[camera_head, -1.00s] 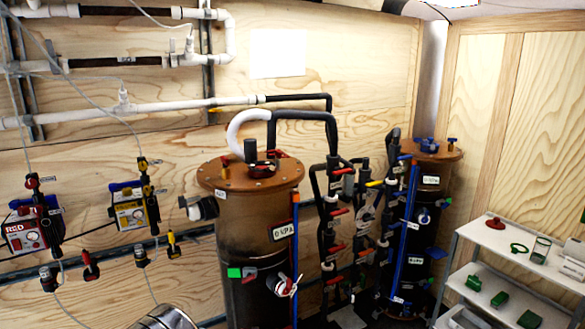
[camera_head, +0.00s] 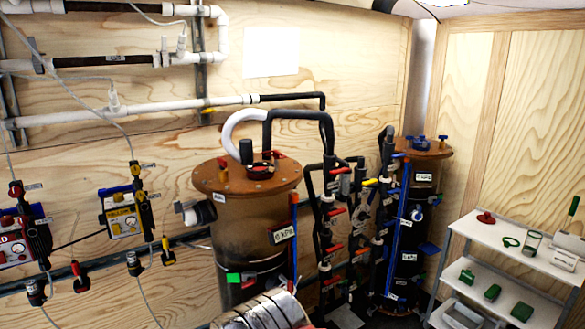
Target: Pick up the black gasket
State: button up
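I cannot make out a black gasket in the head view. A thin green ring (camera_head: 511,242) lies on the top shelf of the white rack at the right, between a red round part (camera_head: 486,217) and a green-rimmed clear container (camera_head: 532,242). A silver ribbed cylinder (camera_head: 262,312), which looks like part of my arm, rises at the bottom edge in front of the large brown tank. My gripper's fingers do not show.
The large tank (camera_head: 247,190) stands mid-view, with dark valve pipes (camera_head: 335,230) and a second tank (camera_head: 415,225) to its right. The white rack (camera_head: 490,230) holds green blocks (camera_head: 493,293) on its middle shelf. A yellow box (camera_head: 123,213) hangs at the left wall.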

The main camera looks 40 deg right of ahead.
aim_at(271, 169)
jog(key=z, duration=0.2)
jog(key=i, duration=1)
jog(key=z, duration=0.05)
